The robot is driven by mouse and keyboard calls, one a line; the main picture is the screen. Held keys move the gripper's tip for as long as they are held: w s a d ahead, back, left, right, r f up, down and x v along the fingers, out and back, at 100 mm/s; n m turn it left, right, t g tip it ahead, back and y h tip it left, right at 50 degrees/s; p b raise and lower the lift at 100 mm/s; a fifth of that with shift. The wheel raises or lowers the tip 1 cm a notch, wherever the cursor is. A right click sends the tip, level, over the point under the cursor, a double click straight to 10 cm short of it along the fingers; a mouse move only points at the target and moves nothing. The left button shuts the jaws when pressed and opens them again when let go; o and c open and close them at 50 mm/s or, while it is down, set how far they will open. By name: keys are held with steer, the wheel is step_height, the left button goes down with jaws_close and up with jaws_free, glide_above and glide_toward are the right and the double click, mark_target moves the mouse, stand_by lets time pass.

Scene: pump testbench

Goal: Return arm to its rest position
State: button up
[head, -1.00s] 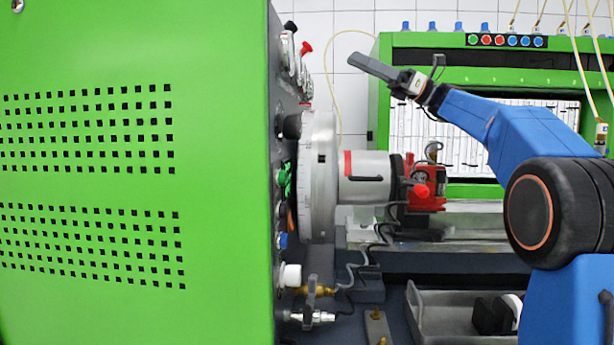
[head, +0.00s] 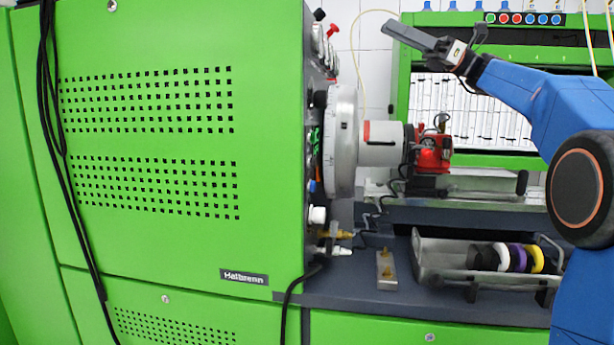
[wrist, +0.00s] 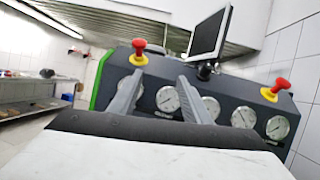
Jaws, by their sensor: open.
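My gripper (head: 430,38) is raised at the upper right of the head view, in front of the rear green bench with the glass tubes. Its fingers point up and to the left, and nothing is held in them. My blue arm (head: 530,95) comes in from the right edge, bent at a large black joint. In the wrist view my two grey fingers (wrist: 160,98) stand apart with empty space between them. Beyond them is a dark gauge panel (wrist: 225,100) with several round dials.
The green cabinet (head: 270,180) fills the left. The silver flywheel (head: 343,140) and red pump (head: 431,153) sit below my gripper. A metal tray (head: 430,262) with coloured rings lies lower right. The wrist view shows a monitor (wrist: 210,35) and two red emergency buttons (wrist: 138,46).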

steer(key=s+a+f+n+t+h, duration=0.1)
steer(key=s+a+f+h, duration=0.3)
steer(key=f, duration=0.6)
steer(key=s+a+f+n+t+h, duration=0.1)
steer(key=s+f+t+h, duration=0.15)
steer(key=s+f, duration=0.45)
steer(key=s+a+f+n+t+h, duration=0.1)
steer(key=s+a+f+h, duration=0.25)
steer(key=f, duration=0.85)
steer(key=s+d+f+n+h, duration=0.4)
steer(key=s+f, duration=0.4)
steer(key=f, duration=0.3)
steer(key=s+d+f+n+h, duration=0.4)
steer(key=s+d+f, duration=0.3)
steer(key=f, duration=0.5)
steer(key=s+d+f+n+h, duration=0.4)
steer(key=s+f, duration=0.4)
steer(key=f, duration=0.4)
steer(key=shift+s+d+f+n, duration=0.2)
steer(key=shift+s+d+n, duration=0.15)
steer(key=shift+d+n, duration=0.5)
steer(key=shift+a+g, duration=0.2)
steer(key=shift+g, duration=0.05)
